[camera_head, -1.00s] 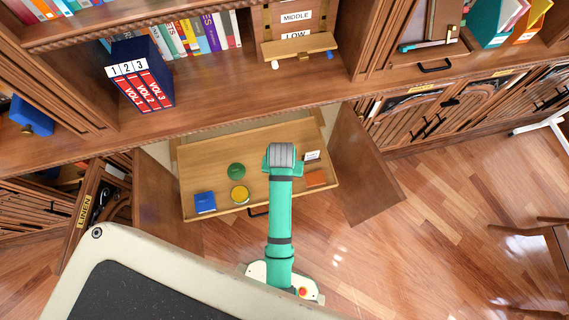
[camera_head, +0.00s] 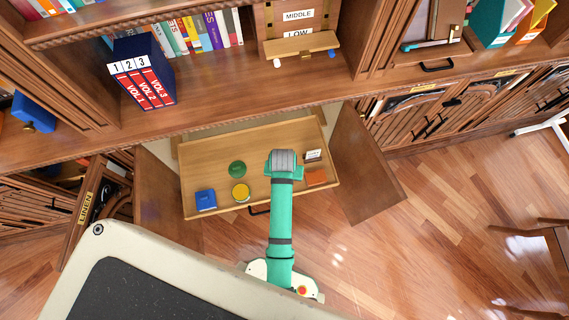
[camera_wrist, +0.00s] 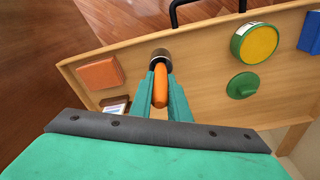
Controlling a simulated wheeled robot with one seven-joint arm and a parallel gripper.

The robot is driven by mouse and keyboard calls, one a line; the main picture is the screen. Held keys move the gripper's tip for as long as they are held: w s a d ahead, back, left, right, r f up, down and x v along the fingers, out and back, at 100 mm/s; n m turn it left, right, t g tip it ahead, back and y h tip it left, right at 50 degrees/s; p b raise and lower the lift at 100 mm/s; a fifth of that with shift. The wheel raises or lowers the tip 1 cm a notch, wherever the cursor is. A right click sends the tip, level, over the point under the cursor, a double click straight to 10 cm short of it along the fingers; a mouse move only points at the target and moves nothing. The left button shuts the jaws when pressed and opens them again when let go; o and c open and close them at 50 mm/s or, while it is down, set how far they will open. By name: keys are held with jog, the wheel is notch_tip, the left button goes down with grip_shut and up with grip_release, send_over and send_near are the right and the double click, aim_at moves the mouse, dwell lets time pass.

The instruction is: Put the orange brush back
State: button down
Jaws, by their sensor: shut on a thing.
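The orange brush (camera_wrist: 160,88) is between the teal fingers of my gripper (camera_wrist: 161,92) in the wrist view. Its dark round end points away from me, toward the pull-out drawer's floor. I cannot tell whether it touches the wood. The open wooden drawer (camera_head: 230,150) is below my arm in the head view and also fills much of the wrist view (camera_wrist: 195,75). In the head view my arm's end covers the fingers and the brush.
The drawer holds a green disc (camera_head: 237,169), a yellow-topped round tin (camera_head: 241,192), a blue box (camera_head: 205,199), an orange-brown block (camera_head: 316,177) and a small white card (camera_head: 313,155). Open cabinet doors stand left (camera_head: 165,200) and right (camera_head: 362,165). A shelf edge (camera_head: 215,118) overhangs behind.

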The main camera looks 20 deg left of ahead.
jog(key=shift+f, duration=0.55)
jog(key=c, duration=1.6)
grip_release()
jog(key=shift+r, duration=0.1)
jog(key=r, duration=0.3)
jog(key=s+r, duration=0.1)
jog(key=r, duration=0.6)
jog(key=shift+s+d+r, duration=0.15)
jog(key=shift+s+r, duration=0.05)
jog(key=shift+r, duration=0.1)
